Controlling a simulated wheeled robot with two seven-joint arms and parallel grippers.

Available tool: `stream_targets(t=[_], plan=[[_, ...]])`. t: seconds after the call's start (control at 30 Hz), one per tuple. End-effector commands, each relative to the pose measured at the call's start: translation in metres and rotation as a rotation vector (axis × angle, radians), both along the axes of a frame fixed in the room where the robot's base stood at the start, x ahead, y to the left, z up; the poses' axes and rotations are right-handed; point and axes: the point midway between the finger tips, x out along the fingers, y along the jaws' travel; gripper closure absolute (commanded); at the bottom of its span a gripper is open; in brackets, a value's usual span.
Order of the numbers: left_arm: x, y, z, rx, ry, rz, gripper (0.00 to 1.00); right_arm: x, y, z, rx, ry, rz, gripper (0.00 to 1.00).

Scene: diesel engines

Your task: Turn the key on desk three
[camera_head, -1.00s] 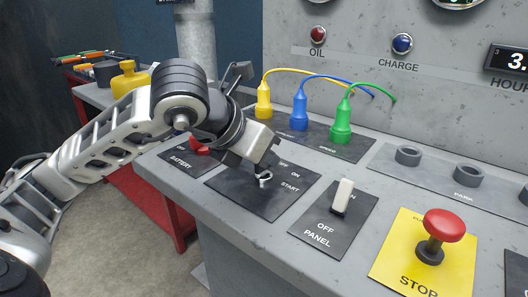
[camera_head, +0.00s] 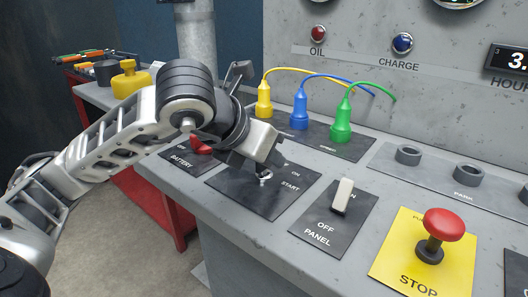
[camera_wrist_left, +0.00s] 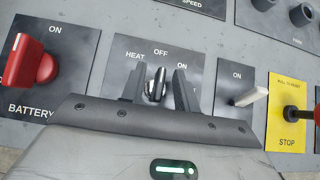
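The key (camera_wrist_left: 156,84) stands in the switch on a dark plate (camera_head: 270,203) marked HEAT, OFF, ON and START. In the head view the silver key (camera_head: 265,177) shows just below my left gripper (camera_head: 255,166), which partly hides it and the plate. In the left wrist view the two dark fingers of my left gripper (camera_wrist_left: 158,90) stand on either side of the key. A gap shows between the fingers, and the key lies between them, nearer the left finger. I cannot tell if either finger touches it. My right gripper is not in view.
A red battery switch (camera_wrist_left: 33,64) is left of the key plate. A white panel toggle (camera_head: 342,196) and a red stop button (camera_head: 444,225) are to its right. Yellow (camera_head: 264,97), blue (camera_head: 300,108) and green plugs (camera_head: 341,120) with cables stand behind.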

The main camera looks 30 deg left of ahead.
Motion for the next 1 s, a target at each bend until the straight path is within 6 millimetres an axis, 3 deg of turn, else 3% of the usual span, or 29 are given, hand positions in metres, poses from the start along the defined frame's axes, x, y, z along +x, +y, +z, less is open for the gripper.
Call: stream_targets(t=[0.27,0.43,0.7,1.0], plan=[[-0.013,0.002,0.016,0.002,-0.004,0.001,0.69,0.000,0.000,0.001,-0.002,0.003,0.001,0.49],[-0.041,0.004,0.043,0.005,-0.006,0.001,0.69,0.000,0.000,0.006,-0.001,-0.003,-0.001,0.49],[-0.079,0.006,0.080,0.001,-0.011,0.000,0.69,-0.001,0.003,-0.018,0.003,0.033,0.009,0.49],[-0.109,0.009,0.110,0.000,-0.003,0.000,0.69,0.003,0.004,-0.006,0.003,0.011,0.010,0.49]])
